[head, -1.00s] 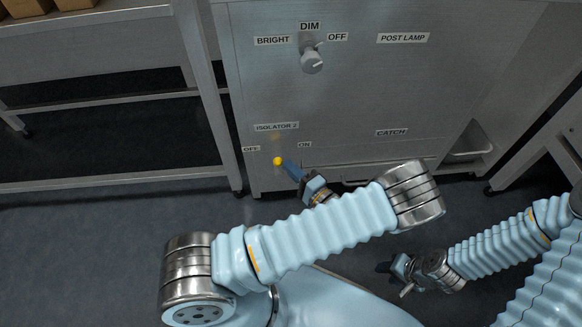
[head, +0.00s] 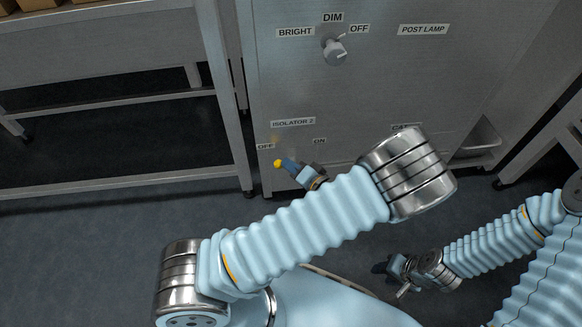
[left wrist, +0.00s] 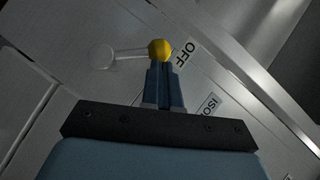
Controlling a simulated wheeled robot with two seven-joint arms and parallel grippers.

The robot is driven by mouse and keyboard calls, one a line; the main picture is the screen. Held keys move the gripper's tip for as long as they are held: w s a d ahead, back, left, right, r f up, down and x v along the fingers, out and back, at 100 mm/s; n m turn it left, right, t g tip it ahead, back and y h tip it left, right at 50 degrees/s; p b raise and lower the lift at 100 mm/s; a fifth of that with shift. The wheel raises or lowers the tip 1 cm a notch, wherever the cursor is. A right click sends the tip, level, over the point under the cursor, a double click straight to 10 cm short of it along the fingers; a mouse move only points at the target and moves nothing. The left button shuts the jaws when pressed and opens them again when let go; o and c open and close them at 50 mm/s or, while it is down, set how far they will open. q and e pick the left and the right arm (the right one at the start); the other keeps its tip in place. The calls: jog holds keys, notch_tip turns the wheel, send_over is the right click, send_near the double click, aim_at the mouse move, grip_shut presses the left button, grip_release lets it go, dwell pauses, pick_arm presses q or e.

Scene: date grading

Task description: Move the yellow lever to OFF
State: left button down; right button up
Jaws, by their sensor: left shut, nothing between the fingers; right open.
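The yellow lever's ball knob (head: 278,163) is low on the grey cabinet front, just below and right of the OFF label (head: 265,146) and well left of the ON label (head: 319,141). In the left wrist view the yellow knob (left wrist: 159,48) sits at the end of a thin rod, close beside the OFF label (left wrist: 183,55). My left gripper (head: 287,166) is shut and empty, its fingertips at the knob and seemingly touching it. My right gripper (head: 382,267) is open and empty, low at the right, away from the cabinet.
A dimmer knob (head: 335,51) is higher on the cabinet (head: 400,85), under BRIGHT, DIM and OFF labels. My left forearm hides part of the cabinet's lower front, including some of the CATCH label (head: 405,127). A metal rack (head: 120,182) stands at left.

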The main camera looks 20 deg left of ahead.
pick_arm(q)
jog(key=shift+a, duration=0.15)
pick_arm(e)
jog(key=shift+a+f, duration=0.1)
dwell(0.3)
pick_arm(q)
jog(key=w+r+p+v, duration=0.1)
jog(key=w+r+v, duration=0.1)
jog(key=v, duration=1.1)
jog(key=shift+d, duration=0.2)
pick_arm(e)
jog(key=shift+s+d+r, duration=0.5)
jog(key=shift+d+r, duration=0.05)
